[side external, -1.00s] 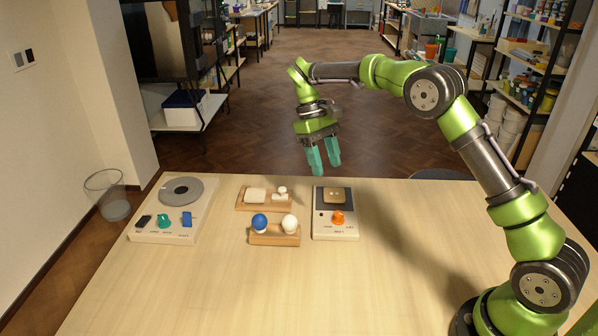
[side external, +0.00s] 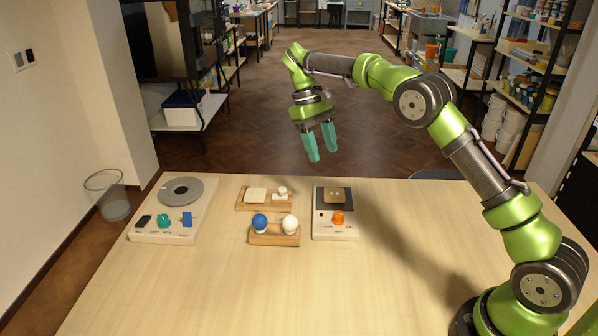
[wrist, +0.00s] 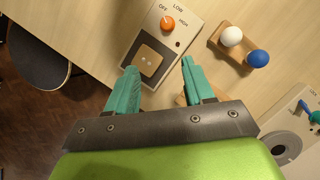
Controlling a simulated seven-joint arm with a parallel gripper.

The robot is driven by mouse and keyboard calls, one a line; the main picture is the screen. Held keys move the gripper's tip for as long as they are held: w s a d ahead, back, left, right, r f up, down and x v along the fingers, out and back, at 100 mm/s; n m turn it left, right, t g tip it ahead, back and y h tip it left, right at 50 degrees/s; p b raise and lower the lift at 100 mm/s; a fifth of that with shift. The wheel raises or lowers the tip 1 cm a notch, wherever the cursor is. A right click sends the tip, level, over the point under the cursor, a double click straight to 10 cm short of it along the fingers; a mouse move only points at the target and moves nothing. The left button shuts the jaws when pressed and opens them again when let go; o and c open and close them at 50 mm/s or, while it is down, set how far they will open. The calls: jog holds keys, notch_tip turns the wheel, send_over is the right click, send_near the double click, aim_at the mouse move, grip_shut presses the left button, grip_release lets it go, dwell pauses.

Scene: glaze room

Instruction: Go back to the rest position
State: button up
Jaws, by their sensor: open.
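My gripper (side external: 319,142) has two teal fingers and is open and empty. In the side view it hangs in the air above the far edge of the table, with the fingers pointing down. In the wrist view the gripper (wrist: 157,85) shows its fingers apart, over a small control box (wrist: 150,52) with an orange knob. That box (side external: 325,227) stands on the table below and slightly nearer. Nothing is between the fingers.
On the table (side external: 230,290) are a wheel unit (side external: 150,232) with a grey disc, a wooden block with a blue ball (side external: 259,222) and a white ball (side external: 290,224), and a wooden tray (side external: 245,205) with white pieces. The front of the table is clear.

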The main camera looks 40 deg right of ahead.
jog(key=s+a+r+m+t+y, duration=0.1)
jog(key=s+a+r+t, duration=0.1)
jog(key=s, duration=0.6)
jog(key=s+a+r+m+t, duration=0.1)
jog(key=s+a+r+t, duration=0.1)
jog(key=s+t, duration=0.3)
jog(key=s+a+r+m+t+y, duration=0.1)
jog(key=s+a+r+t, duration=0.1)
jog(key=s, duration=1.1)
jog(key=shift+a+r+m+t+y, duration=0.35)
jog(key=shift+r+t, duration=0.2)
jog(key=shift+t, duration=0.65)
